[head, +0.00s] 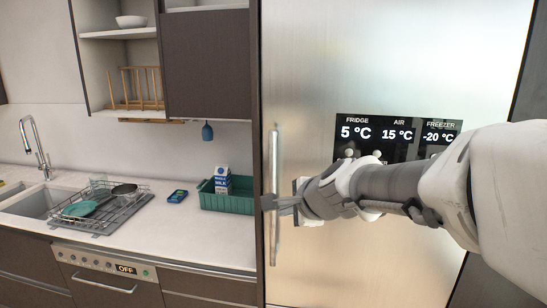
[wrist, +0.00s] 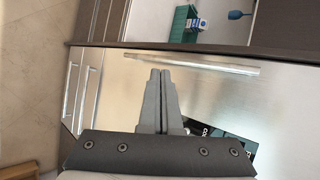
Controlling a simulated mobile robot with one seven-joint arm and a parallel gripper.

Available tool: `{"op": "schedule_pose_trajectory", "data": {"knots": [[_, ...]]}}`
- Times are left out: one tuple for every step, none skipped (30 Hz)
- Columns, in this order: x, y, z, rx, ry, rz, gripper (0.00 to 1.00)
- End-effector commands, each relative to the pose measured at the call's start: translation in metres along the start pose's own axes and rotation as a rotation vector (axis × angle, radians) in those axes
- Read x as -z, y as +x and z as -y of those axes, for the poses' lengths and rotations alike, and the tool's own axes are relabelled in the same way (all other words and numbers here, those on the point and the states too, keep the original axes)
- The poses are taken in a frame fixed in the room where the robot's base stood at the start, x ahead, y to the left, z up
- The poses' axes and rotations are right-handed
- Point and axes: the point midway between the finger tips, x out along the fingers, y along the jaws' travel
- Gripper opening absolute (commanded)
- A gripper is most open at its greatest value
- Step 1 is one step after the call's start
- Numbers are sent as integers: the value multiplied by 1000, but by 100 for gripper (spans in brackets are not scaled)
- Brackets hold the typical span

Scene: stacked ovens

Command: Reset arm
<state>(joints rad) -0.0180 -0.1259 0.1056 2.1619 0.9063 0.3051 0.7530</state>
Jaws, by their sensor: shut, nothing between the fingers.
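My gripper (head: 268,202) is at the end of my arm, which reaches in from the right in the head view. Its tip overlaps the tall vertical handle (head: 274,150) of the steel fridge (head: 400,60) in the picture. In the wrist view the two fingers of my gripper (wrist: 160,73) are pressed together with nothing between them. The handle (wrist: 205,63) lies just beyond the fingertips there, with a gap visible. The fridge door is shut.
Left of the fridge, the counter (head: 150,225) holds a green crate (head: 228,202) with a milk carton (head: 222,178), a blue item (head: 178,196) and a dish rack (head: 100,212). A sink (head: 45,200) and tap stand further left. Open shelves (head: 118,33) hang above.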

Motion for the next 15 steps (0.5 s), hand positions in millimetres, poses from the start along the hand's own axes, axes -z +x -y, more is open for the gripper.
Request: {"op": "schedule_pose_trajectory", "data": {"knots": [[-3,-19,-12,-20,-135,8,0],[-4,-29,-20,-39,-219,13,0],[-5,-42,-31,-65,-329,18,0],[-5,-52,-40,-85,-409,21,0],[-4,-61,-50,-108,-489,24,0],[-2,-74,-64,-141,-595,28,0],[-1,-83,-74,-165,-672,30,0],[2,-92,-85,-193,-749,32,0],[6,-104,-100,-230,-849,34,0],[10,-113,-110,-259,-919,36,0],[14,-122,-121,-289,-987,37,0],[19,-133,-134,-328,-1073,39,0],[23,-140,-144,-359,-1131,42,0],[27,-147,-153,-387,-1184,44,0],[32,-156,-164,-423,-1245,47,0]]}}
